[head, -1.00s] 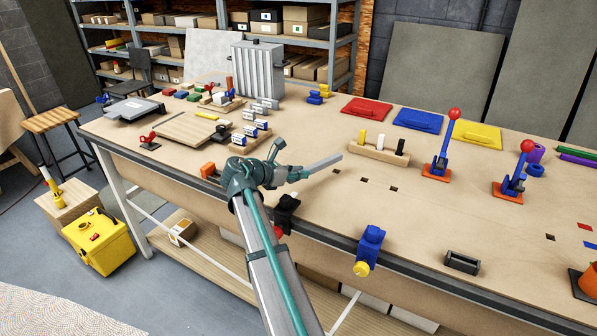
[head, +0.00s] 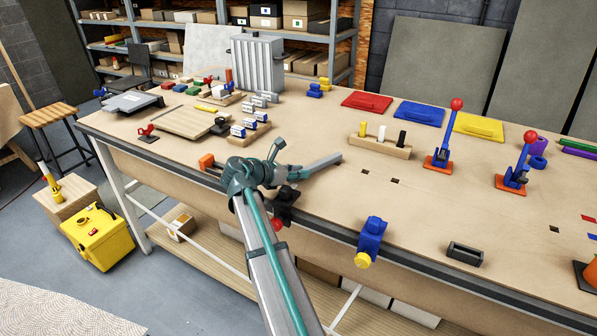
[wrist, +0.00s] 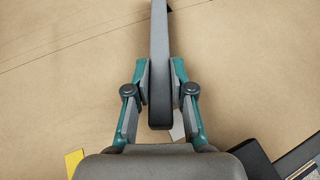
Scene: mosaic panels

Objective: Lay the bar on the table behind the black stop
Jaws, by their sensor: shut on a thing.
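The bar is a long grey piece (head: 322,163) held out over the table near its front edge, pointing right in the head view. In the wrist view the bar (wrist: 159,50) runs away from me between the fingers. My gripper (wrist: 160,80) is shut on the bar near its close end; in the head view my gripper (head: 288,176) is partly hidden by my own arm. The bar looks close to the tabletop; I cannot tell if it touches. A black piece (head: 287,198) at the front edge, likely the black stop, is close below my gripper.
The table (head: 330,205) is clear around the bar, with small dark square holes (head: 395,181) to its right. A wooden block with pegs (head: 380,147) stands beyond the bar's tip. A blue clamp (head: 371,240) sits at the front edge. An orange piece (head: 207,162) is left of my arm.

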